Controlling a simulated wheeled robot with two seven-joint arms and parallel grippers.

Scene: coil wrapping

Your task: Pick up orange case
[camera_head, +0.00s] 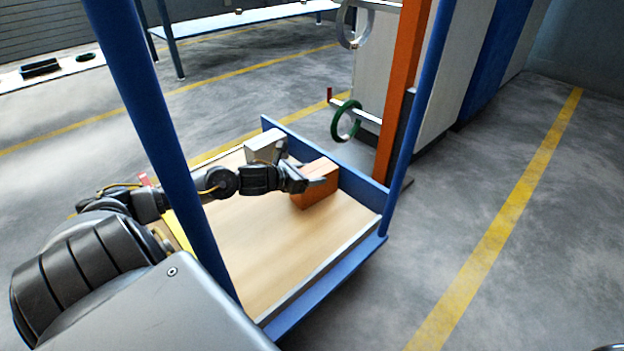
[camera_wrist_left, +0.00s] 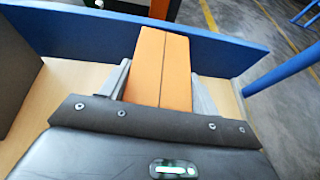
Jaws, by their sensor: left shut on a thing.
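The orange case (camera_head: 318,186) is a small box at the far right part of the wooden cart bed (camera_head: 290,255), near the blue rim. My left gripper (camera_head: 312,180) reaches it from the left and is shut on it. In the left wrist view the orange case (camera_wrist_left: 162,68) lies between the two grey fingers of my left gripper (camera_wrist_left: 160,84), one on each side. I cannot tell whether the case touches the bed. My right gripper is not in view.
A white box (camera_head: 264,148) stands on the bed behind my left wrist. A blue wall (camera_head: 345,165) edges the far side, and blue posts (camera_head: 150,110) rise at the cart's corners. A green ring (camera_head: 346,120) hangs on a rack beyond. Open floor lies at right.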

